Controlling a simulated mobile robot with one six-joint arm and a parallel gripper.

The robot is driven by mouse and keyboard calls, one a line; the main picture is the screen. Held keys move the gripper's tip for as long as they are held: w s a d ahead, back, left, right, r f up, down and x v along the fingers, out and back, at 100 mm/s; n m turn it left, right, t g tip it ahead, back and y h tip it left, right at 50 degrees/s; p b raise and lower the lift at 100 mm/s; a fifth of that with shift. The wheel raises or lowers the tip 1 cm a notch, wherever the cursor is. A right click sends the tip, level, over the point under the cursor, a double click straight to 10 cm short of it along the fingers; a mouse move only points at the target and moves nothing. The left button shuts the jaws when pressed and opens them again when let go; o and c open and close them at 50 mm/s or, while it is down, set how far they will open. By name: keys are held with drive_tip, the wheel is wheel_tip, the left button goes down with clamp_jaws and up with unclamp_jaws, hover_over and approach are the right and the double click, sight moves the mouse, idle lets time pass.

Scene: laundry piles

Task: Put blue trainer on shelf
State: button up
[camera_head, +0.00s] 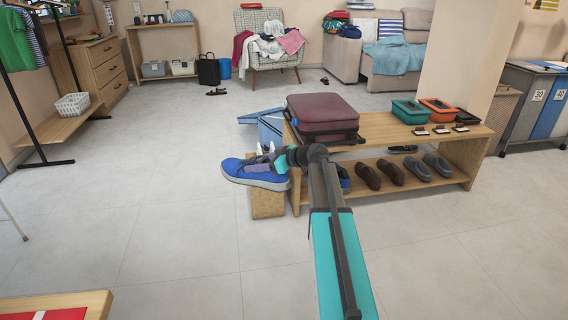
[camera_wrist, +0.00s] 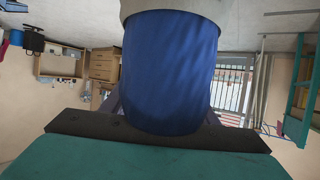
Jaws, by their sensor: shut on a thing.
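A blue trainer (camera_head: 256,176) with a pale sole is held by my gripper (camera_head: 272,164), left of the low wooden shoe shelf (camera_head: 470,186) in the head view. In the wrist view the trainer (camera_wrist: 170,75) fills the middle, close to the camera and between the jaws. The jaws are shut on it; the fingertips are largely hidden. On the shelf's lower board stand brown shoes (camera_head: 390,173) and grey shoes (camera_head: 437,164). A dark blue shoe (camera_head: 344,179) shows at that board's left end, partly hidden by my arm.
A maroon suitcase (camera_head: 322,113), teal tray (camera_head: 409,111) and orange tray (camera_head: 439,109) sit on the shelf's top.

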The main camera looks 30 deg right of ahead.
drive_tip(key=s+a+r+n+g+y, duration=0.1)
drive_tip(key=s+a+r, duration=0.15)
drive_tip(key=a, duration=0.45)
drive_tip(key=s+a+r+n+g+y, duration=0.1)
drive_tip(key=s+a, duration=0.3)
drive_tip(key=a, duration=0.4)
drive_tip(key=s+a+n+y, duration=0.1)
drive_tip(key=s+a, duration=0.5)
drive_tip(key=s, duration=0.4)
drive_tip(key=shift+n+g, duration=0.3)
drive_tip(key=shift+g, duration=0.1)
